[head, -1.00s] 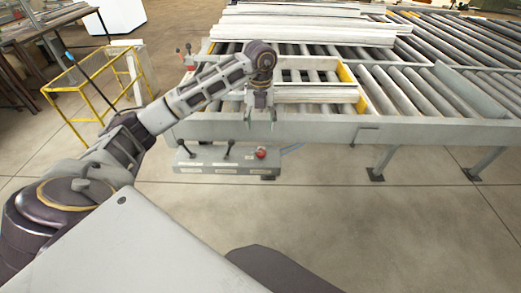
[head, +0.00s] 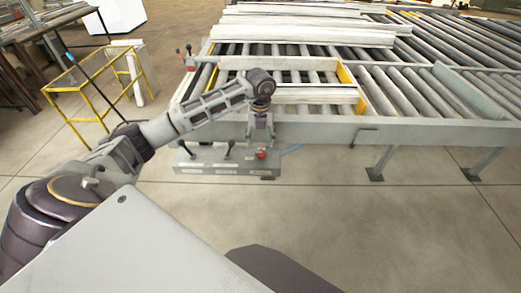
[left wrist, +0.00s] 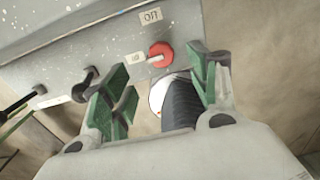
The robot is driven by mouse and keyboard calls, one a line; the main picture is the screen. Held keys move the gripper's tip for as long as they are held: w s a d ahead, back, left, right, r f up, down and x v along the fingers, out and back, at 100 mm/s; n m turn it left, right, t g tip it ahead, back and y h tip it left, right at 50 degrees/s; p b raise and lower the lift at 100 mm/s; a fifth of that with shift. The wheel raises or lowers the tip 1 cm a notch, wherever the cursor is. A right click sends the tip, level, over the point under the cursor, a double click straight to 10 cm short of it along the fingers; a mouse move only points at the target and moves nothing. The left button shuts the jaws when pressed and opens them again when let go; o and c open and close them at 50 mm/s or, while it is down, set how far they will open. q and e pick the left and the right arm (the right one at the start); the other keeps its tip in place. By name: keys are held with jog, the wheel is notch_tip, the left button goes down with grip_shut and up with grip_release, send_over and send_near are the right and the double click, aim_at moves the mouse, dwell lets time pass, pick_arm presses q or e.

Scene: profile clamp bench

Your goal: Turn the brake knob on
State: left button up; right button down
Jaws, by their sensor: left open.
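The red brake knob (left wrist: 160,54) sits on the grey control panel (left wrist: 75,40); in the head view the knob (head: 261,155) is near the panel's right end. Its pale pointer aims left at a small label (left wrist: 137,58) I cannot read. A label reading "on" (left wrist: 151,15) is farther up the panel face. My left gripper (head: 262,142) is just above the knob in the head view. In the left wrist view its green-padded fingers (left wrist: 160,78) are open and empty, with the knob ahead between them, apparently untouched. My right gripper is not in view.
Black levers (head: 228,148) stand on the panel left of the knob. The roller conveyor (head: 400,130) with its grey frame is behind the panel. Pale profiles (head: 310,95) lie on the rollers. A yellow rail frame (head: 75,90) stands at left.

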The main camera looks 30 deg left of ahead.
aim_at(261, 152)
pick_arm(q)
jog(key=shift+f+p, duration=0.4)
jog(key=shift+f, duration=2.85)
jog(key=c, duration=1.1)
jog(key=shift+c, duration=0.2)
